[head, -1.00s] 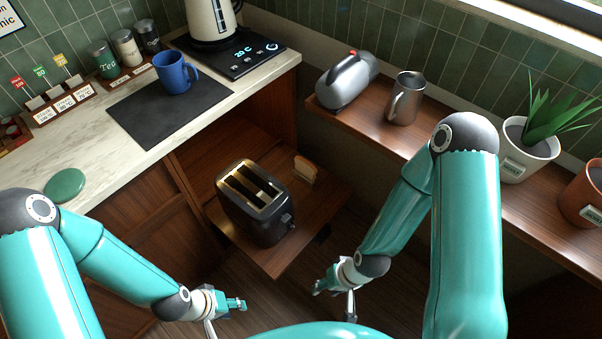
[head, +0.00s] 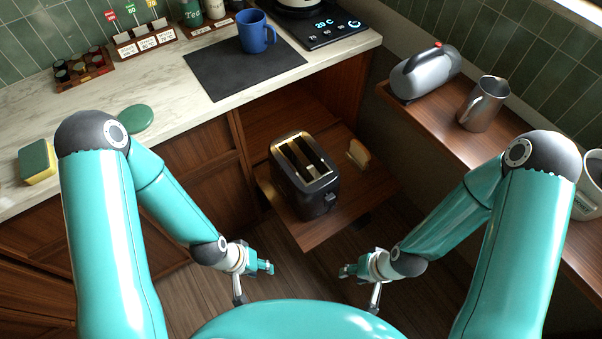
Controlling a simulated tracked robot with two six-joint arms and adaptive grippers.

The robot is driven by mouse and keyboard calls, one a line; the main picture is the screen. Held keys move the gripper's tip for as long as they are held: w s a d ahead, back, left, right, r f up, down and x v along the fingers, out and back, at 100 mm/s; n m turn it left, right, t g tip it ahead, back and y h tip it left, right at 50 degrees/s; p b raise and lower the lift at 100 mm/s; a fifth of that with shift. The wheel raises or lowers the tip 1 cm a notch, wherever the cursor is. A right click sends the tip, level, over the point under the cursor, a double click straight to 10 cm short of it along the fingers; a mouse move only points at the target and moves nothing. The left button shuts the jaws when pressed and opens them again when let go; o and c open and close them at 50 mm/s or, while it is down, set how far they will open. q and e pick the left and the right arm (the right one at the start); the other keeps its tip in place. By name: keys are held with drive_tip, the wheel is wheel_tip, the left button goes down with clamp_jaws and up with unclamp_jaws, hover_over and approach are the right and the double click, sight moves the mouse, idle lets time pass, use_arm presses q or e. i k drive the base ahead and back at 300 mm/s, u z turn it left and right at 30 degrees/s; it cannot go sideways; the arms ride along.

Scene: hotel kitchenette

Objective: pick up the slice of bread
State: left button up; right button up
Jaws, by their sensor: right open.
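The slice of bread (head: 359,154) stands on the pull-out wooden shelf, just right of the black toaster (head: 304,176). The toaster has two long slots on top. My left gripper (head: 262,268) is low in front of the shelf, left of its front corner, well apart from the bread. Its fingers are too small to judge. My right gripper (head: 350,271) is open and empty, also low in front of the shelf, nearer the viewer than the bread. Nothing hides the bread's upper part.
The pull-out shelf (head: 318,233) has bare room at its front. A marble counter (head: 166,139) at the left holds a blue mug (head: 256,32) on a dark mat (head: 216,77), and a sponge (head: 38,162). A right ledge carries a grey kettle-like vessel (head: 425,73) and a metal pitcher (head: 483,104).

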sight(361, 156)
drive_tip(key=u, duration=0.7)
drive_tip(key=i, duration=0.2)
drive_tip(key=z, duration=3.1)
drive_tip(key=k, duration=0.5)
drive_tip(key=u, duration=0.6)
drive_tip(key=i, duration=0.6)
drive_tip(key=u, duration=0.15)
